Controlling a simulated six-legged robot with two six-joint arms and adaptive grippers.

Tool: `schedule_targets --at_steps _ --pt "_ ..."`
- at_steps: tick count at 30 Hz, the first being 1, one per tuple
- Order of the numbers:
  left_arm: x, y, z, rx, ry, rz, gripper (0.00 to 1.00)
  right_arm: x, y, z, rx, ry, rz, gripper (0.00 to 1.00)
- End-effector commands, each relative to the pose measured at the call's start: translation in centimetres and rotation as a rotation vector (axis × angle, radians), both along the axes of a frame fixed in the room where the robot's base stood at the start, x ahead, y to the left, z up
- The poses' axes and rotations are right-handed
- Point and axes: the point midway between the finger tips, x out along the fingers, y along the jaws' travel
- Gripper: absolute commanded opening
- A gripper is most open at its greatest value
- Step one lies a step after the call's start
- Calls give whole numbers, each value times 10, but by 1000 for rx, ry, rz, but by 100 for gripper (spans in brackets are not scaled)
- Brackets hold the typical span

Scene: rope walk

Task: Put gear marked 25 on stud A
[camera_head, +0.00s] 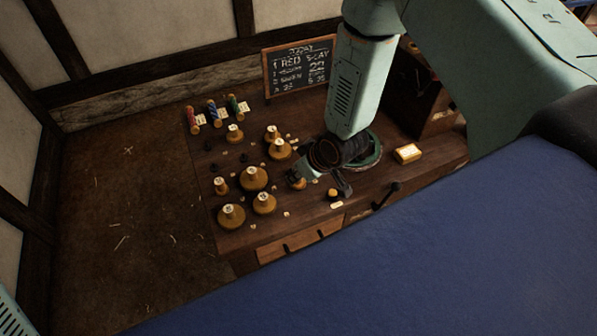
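Several round tan wooden gears with pale labelled tops stand on the dark wooden bench (240,240). They include a larger gear (253,179), a front-left gear (232,216), a front gear (264,203), a back gear (235,134) and a right-hand gear (280,150). Their numbers are too small to read, so I cannot tell which is marked 25. Small dark studs and pale tags sit among them; I cannot tell which is stud A. My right gripper (319,184) is low over the bench, its fingers spread apart. A small tan piece (298,183) shows beside its left finger. My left gripper is out of view.
A chalkboard (300,66) stands at the back edge. A dark wooden cabinet (440,117) stands at the right. Bare floor lies left of the bench.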

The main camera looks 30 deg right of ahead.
Motion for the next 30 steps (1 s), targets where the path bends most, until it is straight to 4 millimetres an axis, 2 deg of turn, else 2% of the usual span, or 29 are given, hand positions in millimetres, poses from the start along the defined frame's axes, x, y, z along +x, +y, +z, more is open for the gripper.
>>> schedule_targets --at_steps 30 --pt "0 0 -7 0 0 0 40 0 0 -10 0 0 0 0"
